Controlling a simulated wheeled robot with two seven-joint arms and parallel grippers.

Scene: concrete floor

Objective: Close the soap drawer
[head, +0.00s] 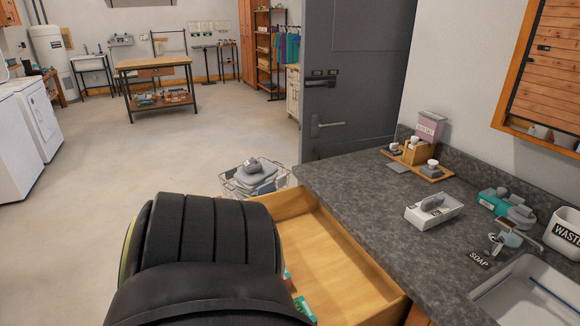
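A wooden drawer (335,262) stands pulled out from under the grey counter, on its left side. Its pale floor is mostly bare. A green and white item (303,308) lies in it near the bottom of the view, partly hidden. A large black ribbed part of my own arm covers the drawer's left and near side. I cannot tell whether it touches the drawer. Neither gripper shows. A dark SOAP label (479,260) lies on the counter by the sink, so I cannot tell from a label whether this is the soap drawer.
The counter (370,215) holds a white tray (434,211), a wooden caddy (416,155), a teal box (495,201) and a WASTE bin (565,231). A sink (535,295) is at lower right. A wire basket (257,180) stands beyond the drawer. Floor to the left is open.

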